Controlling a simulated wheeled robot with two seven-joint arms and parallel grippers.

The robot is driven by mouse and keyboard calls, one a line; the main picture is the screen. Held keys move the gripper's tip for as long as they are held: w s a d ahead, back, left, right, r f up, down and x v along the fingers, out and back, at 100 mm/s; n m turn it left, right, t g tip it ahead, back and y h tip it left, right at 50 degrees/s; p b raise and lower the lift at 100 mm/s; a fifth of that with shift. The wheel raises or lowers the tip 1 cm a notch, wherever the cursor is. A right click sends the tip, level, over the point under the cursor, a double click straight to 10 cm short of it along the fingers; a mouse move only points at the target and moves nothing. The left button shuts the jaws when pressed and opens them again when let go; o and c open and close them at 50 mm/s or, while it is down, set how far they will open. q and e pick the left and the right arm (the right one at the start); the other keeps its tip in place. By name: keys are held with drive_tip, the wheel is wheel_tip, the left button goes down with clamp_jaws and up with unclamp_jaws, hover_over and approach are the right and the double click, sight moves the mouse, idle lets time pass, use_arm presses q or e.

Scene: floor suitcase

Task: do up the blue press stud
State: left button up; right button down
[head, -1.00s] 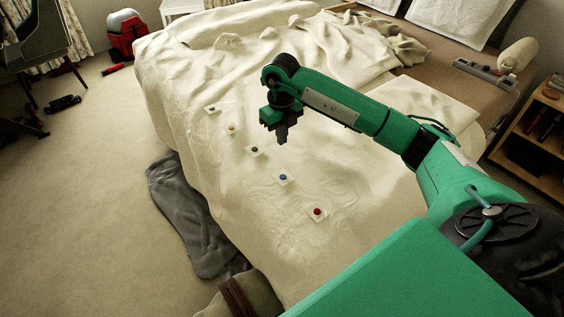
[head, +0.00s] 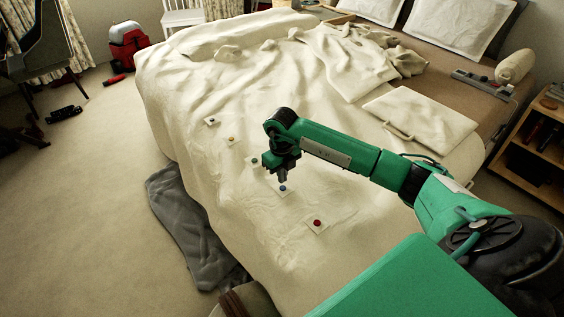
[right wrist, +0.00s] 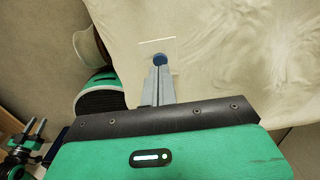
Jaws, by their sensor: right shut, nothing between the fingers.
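The blue press stud (head: 283,188) sits on a small pale square patch on the cream bedspread, between the red stud and a dark stud. My right gripper (head: 282,180) points down right above the blue stud, its fingers shut and empty. In the right wrist view the shut fingertips (right wrist: 160,68) overlap the lower edge of the blue stud (right wrist: 160,58); I cannot tell whether they touch it. Whether the stud is pressed closed does not show.
Other studs lie in a row on the bedspread (head: 200,80): a red one (head: 317,223) nearer, a dark one (head: 253,160) and others farther left. A flat cream case (head: 420,118) lies at right.

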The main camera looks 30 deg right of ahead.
sight(283, 188)
drive_tip(key=shift+f, duration=1.35)
drive_tip(key=shift+f, duration=0.1)
